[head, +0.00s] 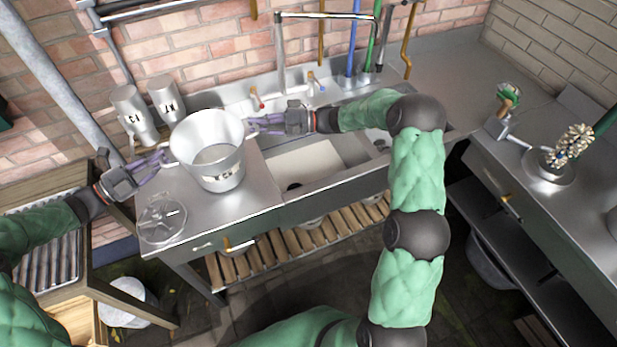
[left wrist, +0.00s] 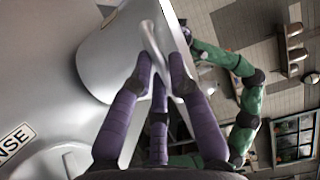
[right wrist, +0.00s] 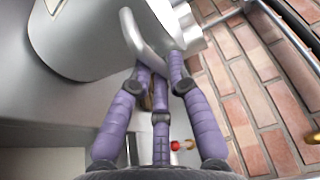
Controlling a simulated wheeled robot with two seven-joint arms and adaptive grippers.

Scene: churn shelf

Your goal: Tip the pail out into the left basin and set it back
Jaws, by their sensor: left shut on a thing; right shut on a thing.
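The metal pail (head: 222,172) is upright at the drainboard (head: 258,198), left of the sink; I cannot tell whether its base touches. Its inside looks pale, and its contents are unclear. My left gripper (head: 168,159) is shut on the pail's left handle, seen close in the left wrist view (left wrist: 163,62). My right gripper (head: 250,125) is shut on the opposite handle, seen in the right wrist view (right wrist: 155,62). The left basin (head: 310,160) lies just right of the pail, with a dark drain. The right basin is mostly behind my right arm.
Two labelled metal canisters (head: 133,115) stand behind the pail by the brick wall. A round metal lid (head: 162,218) lies at the drainboard's front left. A tall faucet (head: 281,55) rises behind the basins. Another counter (head: 530,170) stands at the right.

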